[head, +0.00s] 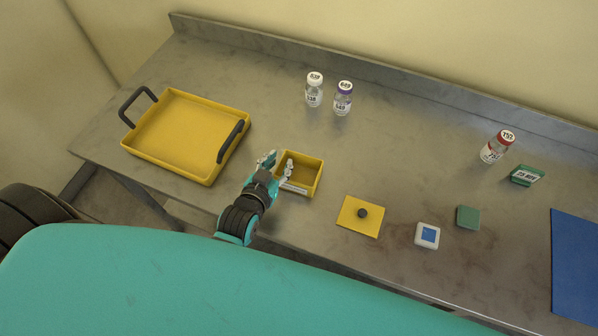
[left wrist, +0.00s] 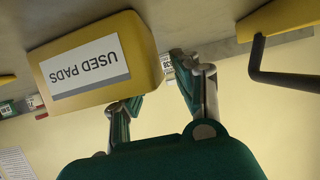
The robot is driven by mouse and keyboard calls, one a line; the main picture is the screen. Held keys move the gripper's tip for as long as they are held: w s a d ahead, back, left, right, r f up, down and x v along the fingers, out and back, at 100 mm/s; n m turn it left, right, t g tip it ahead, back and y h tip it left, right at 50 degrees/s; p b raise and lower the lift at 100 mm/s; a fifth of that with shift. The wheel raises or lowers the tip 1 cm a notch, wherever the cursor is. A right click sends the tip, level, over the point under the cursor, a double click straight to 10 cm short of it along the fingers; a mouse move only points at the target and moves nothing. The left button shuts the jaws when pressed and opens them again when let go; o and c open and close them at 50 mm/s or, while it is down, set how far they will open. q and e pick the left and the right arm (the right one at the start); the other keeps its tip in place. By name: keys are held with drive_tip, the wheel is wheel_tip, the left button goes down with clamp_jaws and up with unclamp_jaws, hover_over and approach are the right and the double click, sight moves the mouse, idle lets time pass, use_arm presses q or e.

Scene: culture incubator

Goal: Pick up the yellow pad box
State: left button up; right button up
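The yellow pad box (head: 313,188) stands open-topped on the metal bench, near its front edge. In the left wrist view the box (left wrist: 135,40) appears upside down, its front label (left wrist: 85,68) reading "USED PADS". My left gripper (head: 276,163) is at the box's left wall with its fingers spread. One finger is over the inside of the box and the other is outside its left wall. The left wrist view shows the spread fingers (left wrist: 158,95), one partly hidden behind the box's front. I cannot tell whether either finger touches the wall. My right gripper is not in view.
A yellow tray (head: 165,172) with dark handles lies left. A yellow lid-like square (head: 352,228) with a black knob lies right of the box, near a white-and-blue device (head: 427,236) and a green block (head: 467,217). Vials (head: 314,95) stand behind. A blue mat (head: 575,265) lies far right.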

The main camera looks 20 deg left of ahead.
use_arm(q)
drive_tip(key=shift+c, duration=0.3)
clamp_jaws()
drive_tip(key=shift+r, duration=0.15)
